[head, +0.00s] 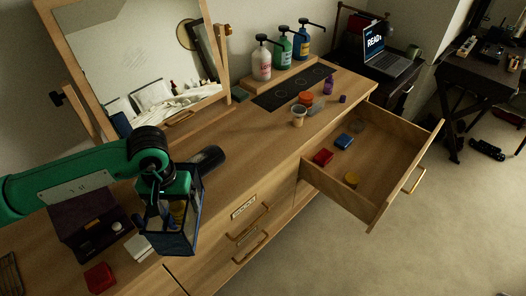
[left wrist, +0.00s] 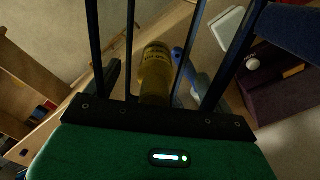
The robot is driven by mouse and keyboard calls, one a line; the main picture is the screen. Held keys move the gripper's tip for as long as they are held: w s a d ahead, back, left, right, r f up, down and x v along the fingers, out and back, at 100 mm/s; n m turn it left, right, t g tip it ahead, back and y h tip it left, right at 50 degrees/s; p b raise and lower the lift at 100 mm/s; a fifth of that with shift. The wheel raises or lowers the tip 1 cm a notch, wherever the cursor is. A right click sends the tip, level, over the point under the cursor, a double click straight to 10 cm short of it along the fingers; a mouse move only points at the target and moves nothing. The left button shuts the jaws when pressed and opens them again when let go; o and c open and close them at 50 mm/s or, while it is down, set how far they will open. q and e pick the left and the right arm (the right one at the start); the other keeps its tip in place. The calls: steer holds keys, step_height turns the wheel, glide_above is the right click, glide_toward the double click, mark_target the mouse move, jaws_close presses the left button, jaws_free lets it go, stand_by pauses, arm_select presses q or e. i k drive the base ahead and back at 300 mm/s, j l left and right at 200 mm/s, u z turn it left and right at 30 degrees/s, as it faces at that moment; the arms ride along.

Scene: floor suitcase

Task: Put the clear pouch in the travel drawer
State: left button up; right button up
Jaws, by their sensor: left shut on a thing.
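My left gripper (head: 170,186) is shut on the clear pouch (head: 176,238), a see-through box-like pouch with dark blue edging. It hangs over the front of the wooden dresser, with a yellowish bottle showing inside. In the left wrist view the pouch's dark edges run upward around the yellow bottle (left wrist: 155,72); the fingertips are largely hidden. The travel drawer seems to be the open drawer (head: 385,203) at right, well apart from the pouch. It holds a red item (head: 323,156), a blue item (head: 344,141) and a yellow round item (head: 352,178). My right gripper is out of view.
A mirror (head: 140,50) stands at the back of the dresser. Several pump bottles (head: 262,62) stand behind a dark mat.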

mark_target(389, 153)
steer(key=i+l+z, duration=0.4)
steer(key=i+l, duration=0.4)
steer(key=l, duration=0.3)
steer(key=i+l+z, duration=0.4)
steer(key=i+l, duration=0.5)
